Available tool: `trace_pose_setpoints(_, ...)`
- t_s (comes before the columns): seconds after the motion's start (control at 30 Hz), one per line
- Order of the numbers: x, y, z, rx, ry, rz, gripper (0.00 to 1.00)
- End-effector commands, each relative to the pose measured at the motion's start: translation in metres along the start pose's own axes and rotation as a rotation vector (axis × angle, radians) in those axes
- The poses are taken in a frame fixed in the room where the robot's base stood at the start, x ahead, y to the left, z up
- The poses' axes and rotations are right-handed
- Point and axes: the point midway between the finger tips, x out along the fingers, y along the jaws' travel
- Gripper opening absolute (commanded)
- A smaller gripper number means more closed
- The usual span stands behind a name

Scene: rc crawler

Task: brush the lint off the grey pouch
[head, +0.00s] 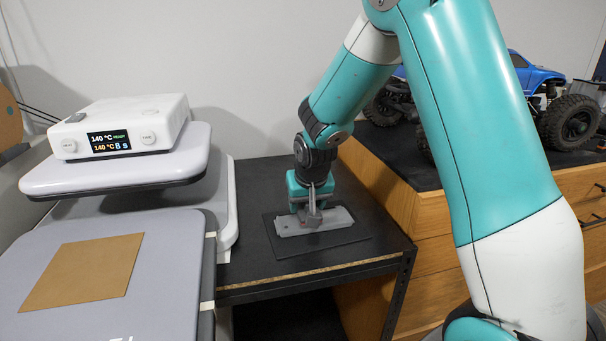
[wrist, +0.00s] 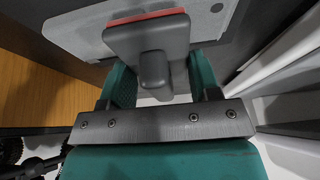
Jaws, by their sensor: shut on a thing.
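The grey pouch (head: 341,217) lies flat on a dark mat (head: 318,246) on the black table. My gripper (head: 312,190) points down over it, shut on a grey brush (head: 311,215). In the wrist view, the brush (wrist: 148,38) has a wide grey head with a red strip along its far edge, and its handle sits between my teal fingers (wrist: 154,72). The brush head is over the pouch (wrist: 75,32); I cannot tell whether it touches. A small dark spot shows near the pouch's corner in the wrist view. No lint can be made out clearly.
A white heat press (head: 120,130) stands open at the left, with a tan square sheet (head: 82,271) on its lower plate. A wooden drawer unit (head: 395,215) stands at the right, with a blue RC crawler (head: 535,75) on its black top. Bare table lies around the mat.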

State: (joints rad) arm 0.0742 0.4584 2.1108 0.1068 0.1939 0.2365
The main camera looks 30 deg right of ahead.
Motion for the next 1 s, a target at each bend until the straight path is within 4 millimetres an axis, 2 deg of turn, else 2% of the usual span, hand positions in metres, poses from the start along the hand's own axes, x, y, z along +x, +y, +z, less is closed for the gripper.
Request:
trace_pose_setpoints(0.03, -0.011, 0.0, -0.005, 0.0, 0.002, -0.001, 0.34)
trace_pose_setpoints(0.6, -0.057, -0.002, -0.024, -0.003, 0.002, -0.001, 0.34)
trace_pose_setpoints(1.0, -0.059, -0.002, -0.024, -0.003, 0.002, -0.002, 0.34)
